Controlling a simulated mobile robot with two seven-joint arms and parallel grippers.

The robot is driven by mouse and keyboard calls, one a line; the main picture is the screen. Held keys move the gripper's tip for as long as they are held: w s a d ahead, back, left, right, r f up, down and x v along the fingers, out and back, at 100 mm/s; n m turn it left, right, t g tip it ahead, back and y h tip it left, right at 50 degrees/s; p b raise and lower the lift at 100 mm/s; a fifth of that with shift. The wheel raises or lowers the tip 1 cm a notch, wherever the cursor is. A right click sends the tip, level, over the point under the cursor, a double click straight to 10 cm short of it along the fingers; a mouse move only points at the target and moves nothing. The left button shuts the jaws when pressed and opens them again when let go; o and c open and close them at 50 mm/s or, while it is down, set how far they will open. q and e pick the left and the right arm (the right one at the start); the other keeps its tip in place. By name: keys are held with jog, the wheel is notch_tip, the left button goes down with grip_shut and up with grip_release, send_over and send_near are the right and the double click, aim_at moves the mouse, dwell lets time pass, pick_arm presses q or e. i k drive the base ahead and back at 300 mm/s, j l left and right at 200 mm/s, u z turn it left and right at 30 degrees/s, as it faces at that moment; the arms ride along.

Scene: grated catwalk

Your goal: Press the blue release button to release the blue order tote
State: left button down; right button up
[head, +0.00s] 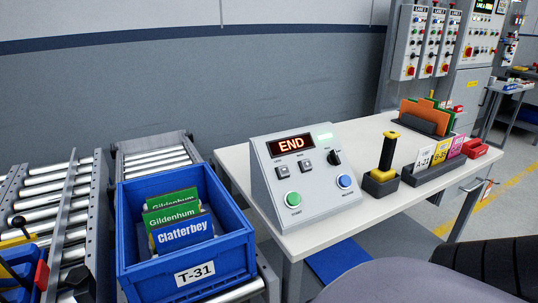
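The blue release button (345,181) is a round blue button at the lower right of the sloped grey control box (312,205) on the white table. The blue order tote (190,290) sits on a roller conveyor left of the table. It carries a T-31 label and holds green and blue books marked Gildenhum and Clatterbey. Neither of my grippers is in view.
The box also has a green button (293,199), a black knob (334,158) and a red END display (290,145). A black-and-yellow upright handle (385,155) and coloured cards (440,152) stand to its right. A grey rounded shape (405,284) fills the lower front.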

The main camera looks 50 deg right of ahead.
aim_at(345, 180)
jog(key=z, duration=1.85)
